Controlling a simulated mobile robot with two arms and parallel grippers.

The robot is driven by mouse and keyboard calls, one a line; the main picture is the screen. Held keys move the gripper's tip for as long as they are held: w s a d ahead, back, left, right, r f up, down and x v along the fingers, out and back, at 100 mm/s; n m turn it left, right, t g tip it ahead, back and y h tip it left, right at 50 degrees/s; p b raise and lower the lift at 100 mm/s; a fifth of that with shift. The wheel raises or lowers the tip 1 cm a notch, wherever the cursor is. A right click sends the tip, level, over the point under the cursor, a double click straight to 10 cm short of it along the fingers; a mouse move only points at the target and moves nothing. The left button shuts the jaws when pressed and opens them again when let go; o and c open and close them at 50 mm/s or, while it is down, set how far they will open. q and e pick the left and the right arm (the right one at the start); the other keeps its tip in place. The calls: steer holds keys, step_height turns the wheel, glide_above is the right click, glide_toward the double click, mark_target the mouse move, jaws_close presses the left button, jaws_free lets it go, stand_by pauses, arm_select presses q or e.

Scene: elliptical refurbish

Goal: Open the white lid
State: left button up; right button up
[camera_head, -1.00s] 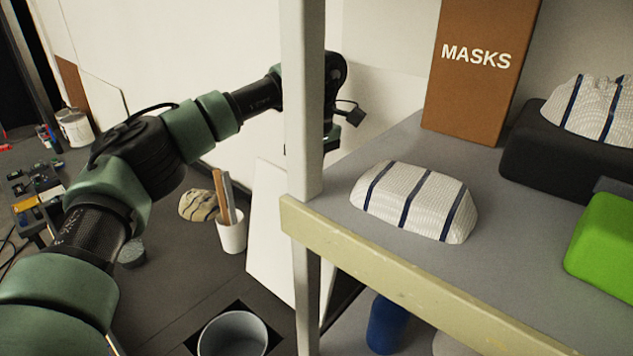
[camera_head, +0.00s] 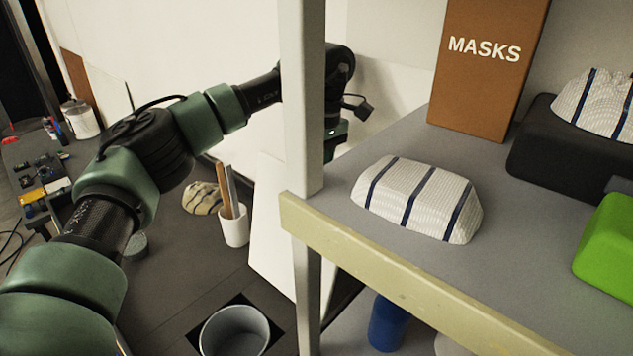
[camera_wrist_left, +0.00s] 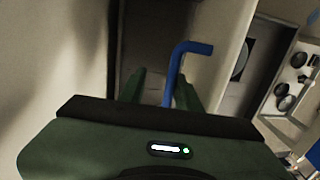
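I cannot tell for sure which surface is the white lid. A white panel (camera_head: 270,240) stands tilted behind the shelf post in the head view. A pale panel (camera_wrist_left: 228,55) shows right of centre in the left wrist view. A blue bent bar (camera_wrist_left: 190,48), like a handle, rises beside it. My left gripper (camera_wrist_left: 160,88) is open, with the bar between its fingers in the picture, nearer the right finger. I see no clear contact. In the head view the post and wrist hide the left fingers. My right gripper is not in view.
A shelf post (camera_head: 304,100) stands in front of my left wrist. The grey shelf (camera_head: 400,255) holds a striped bundle (camera_head: 418,198), a brown MASKS box (camera_head: 488,75) and a green object (camera_head: 608,240). A bucket (camera_head: 234,332) and white cup (camera_head: 235,230) stand lower left.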

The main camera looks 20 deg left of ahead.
arm_select(q)
steer(key=shift+w, duration=0.1)
stand_by(0.5)
step_height(320, 180, up, 8)
steer(key=b, duration=0.1)
steer(key=shift+w+d, duration=0.15)
steer(key=shift+w, duration=0.25)
steer(key=shift+f, duration=0.15)
